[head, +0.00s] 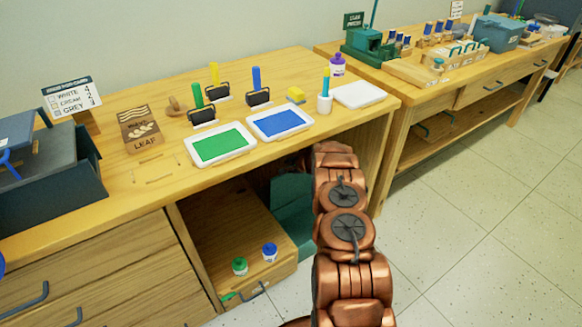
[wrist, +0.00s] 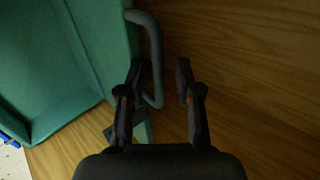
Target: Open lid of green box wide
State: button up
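The green box (head: 292,200) sits in the open space under the near table in the head view, partly hidden behind my arm. In the wrist view a green panel with a raised rim (wrist: 45,60) fills the left side; I cannot tell whether it is the lid or the box body. A dark grey bar handle (wrist: 153,50) sticks out from its right edge. My gripper (wrist: 160,70) is open, with the lower part of the handle between its fingers, nearer the left one. Contact cannot be told. The head view hides my gripper under the table.
A wooden drawer (head: 235,240) stands pulled out left of the box, with a green-lidded jar (head: 239,266) and a blue-lidded jar (head: 269,252) in it. The tiled floor (head: 480,240) at right is clear.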

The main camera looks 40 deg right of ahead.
jog(key=shift+s+r, duration=0.1)
jog(key=shift+v, duration=0.9)
jog(key=s+r, duration=0.2)
jog(key=s, duration=1.2)
jog(key=shift+a, duration=0.2)
jog(key=shift+s, duration=0.1)
jog(key=shift+c, duration=0.2)
